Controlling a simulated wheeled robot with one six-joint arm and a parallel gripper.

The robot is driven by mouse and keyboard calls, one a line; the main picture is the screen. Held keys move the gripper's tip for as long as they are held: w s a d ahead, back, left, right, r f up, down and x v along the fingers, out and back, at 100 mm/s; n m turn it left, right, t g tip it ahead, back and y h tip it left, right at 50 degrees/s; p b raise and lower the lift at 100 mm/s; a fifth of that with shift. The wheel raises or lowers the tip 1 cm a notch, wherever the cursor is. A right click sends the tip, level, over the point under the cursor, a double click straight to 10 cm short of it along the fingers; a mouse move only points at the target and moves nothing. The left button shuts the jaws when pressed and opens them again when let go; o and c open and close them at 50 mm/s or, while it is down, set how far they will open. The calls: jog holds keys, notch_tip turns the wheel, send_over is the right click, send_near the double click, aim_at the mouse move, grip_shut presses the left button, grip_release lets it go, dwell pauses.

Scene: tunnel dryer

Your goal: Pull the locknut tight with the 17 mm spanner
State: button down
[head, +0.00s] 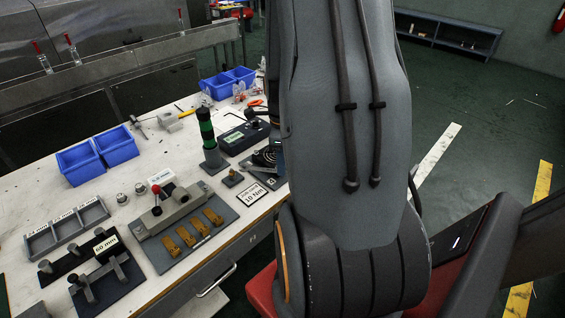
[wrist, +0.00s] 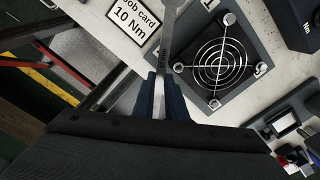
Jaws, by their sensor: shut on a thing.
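In the wrist view, my gripper (wrist: 161,88) is shut on a grey metal spanner (wrist: 168,45). The spanner's shank runs up from between the blue fingers to the top edge, where its far end is cut off. Small dark marking on the shank is too small to read surely. I cannot make out the locknut in either view. In the head view my own arm hides the gripper and the spanner.
A round fan guard (wrist: 218,62) on a grey plate lies right of the spanner, and a job card (wrist: 132,18) reading 10 Nm lies left. In the head view, a lever fixture (head: 165,205), blue bins (head: 80,163) and a green-black stack light (head: 207,135) stand on the bench.

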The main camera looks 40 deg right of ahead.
jog(key=shift+w+a+f+b, duration=0.1)
jog(key=shift+f+b, duration=0.25)
jog(key=shift+f, duration=0.15)
jog(key=shift+w+a+f+b, duration=0.1)
jog(key=shift+f+b, duration=0.25)
jog(key=shift+f, duration=0.15)
jog(key=shift+w+a+r, duration=0.15)
jog(key=shift+w+a, duration=0.1)
jog(key=shift+a, duration=0.2)
jog(key=shift+w+a, duration=0.7)
jog(key=shift+a, duration=0.15)
jog(key=shift+a+p, duration=0.1)
jog(key=shift+p, duration=0.2)
jog(key=shift+s+a+m, duration=0.4)
jog(key=shift+a+m, duration=0.05)
jog(key=shift+m, duration=0.15)
jog(key=shift+p, duration=0.3)
